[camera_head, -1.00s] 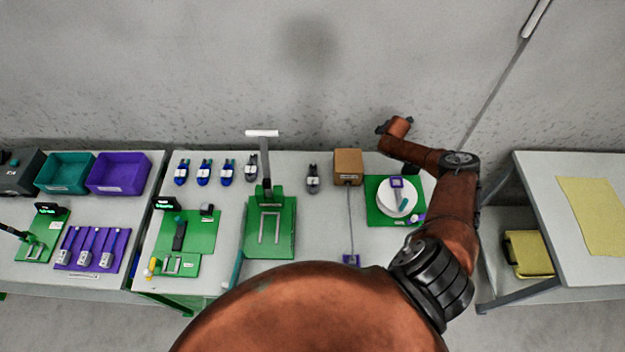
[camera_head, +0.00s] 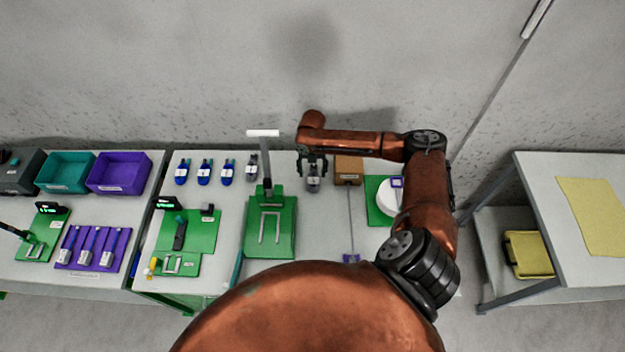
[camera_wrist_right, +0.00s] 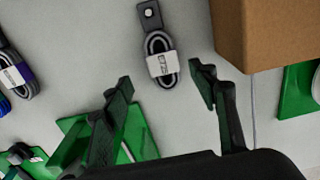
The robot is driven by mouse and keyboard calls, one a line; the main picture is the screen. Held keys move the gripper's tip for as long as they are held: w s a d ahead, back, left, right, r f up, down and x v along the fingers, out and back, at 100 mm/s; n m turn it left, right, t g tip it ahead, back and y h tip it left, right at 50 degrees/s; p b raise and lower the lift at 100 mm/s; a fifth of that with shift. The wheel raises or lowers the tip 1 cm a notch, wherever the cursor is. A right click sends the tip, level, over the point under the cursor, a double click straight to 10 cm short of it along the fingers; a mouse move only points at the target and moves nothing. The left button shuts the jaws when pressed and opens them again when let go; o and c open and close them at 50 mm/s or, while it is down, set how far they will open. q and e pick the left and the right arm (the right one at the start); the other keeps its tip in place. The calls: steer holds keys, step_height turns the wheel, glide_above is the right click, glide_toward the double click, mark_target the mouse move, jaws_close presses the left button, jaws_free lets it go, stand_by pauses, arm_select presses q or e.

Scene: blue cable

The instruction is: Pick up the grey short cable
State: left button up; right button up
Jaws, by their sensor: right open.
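A grey coiled cable (camera_head: 313,181) with a white label lies on the table, left of the cardboard box. My right gripper (camera_head: 312,165) is open over it in the head view. In the right wrist view the grey cable (camera_wrist_right: 160,58) lies ahead of the gap between the open fingertips (camera_wrist_right: 163,80), and nothing is held. Another dark grey cable (camera_head: 252,167) lies farther left; in the wrist view a dark cable (camera_wrist_right: 17,72) shows at the left edge. My left gripper is not in view.
The cardboard box (camera_head: 348,170) stands close right of the grey cable. A green stand (camera_head: 285,236) with an upright post is to the left. Several blue cables (camera_head: 204,173) lie beyond it. A green mat with a white disc (camera_head: 388,200) is to the right.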

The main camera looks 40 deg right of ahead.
mark_target(313, 179)
steer(key=f, duration=0.6)
steer(key=shift+s+d, duration=0.1)
steer(key=shift+d, duration=0.2)
steer(key=shift+c, duration=0.3)
steer(key=c, duration=1.2)
